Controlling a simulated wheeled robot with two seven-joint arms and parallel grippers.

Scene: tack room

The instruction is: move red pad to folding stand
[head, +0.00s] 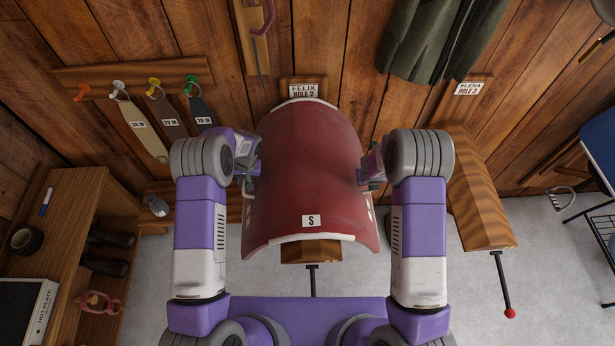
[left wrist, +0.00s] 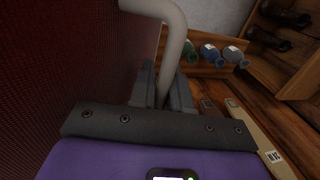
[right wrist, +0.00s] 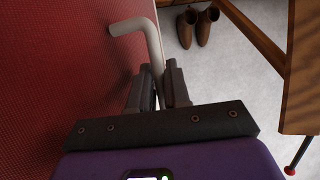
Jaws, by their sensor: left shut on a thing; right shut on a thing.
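The red pad (head: 310,170) is a large curved shell with pale edging and an "S" label, arched over a wooden rack arm (head: 312,252) under the "FELIX HOLE 2" sign. I cannot tell whether it touches the rack. My left gripper (head: 250,178) is shut on the pad's pale side handle (left wrist: 172,50). My right gripper (head: 368,178) is shut on the opposite handle (right wrist: 150,45). The pad's red surface fills the left of both wrist views. A blue-topped stand with thin dark legs (head: 598,150), apparently the folding stand, is partly cut off at the right edge.
An empty wooden rack arm (head: 478,195) with a red-tipped rod projects at right under "ELENA HOLE 3". A wooden shelf unit (head: 75,215) with a hot plate (head: 28,310) stands at left. Several labelled tools hang from a peg rail (head: 135,75). A dark green garment (head: 440,35) hangs above.

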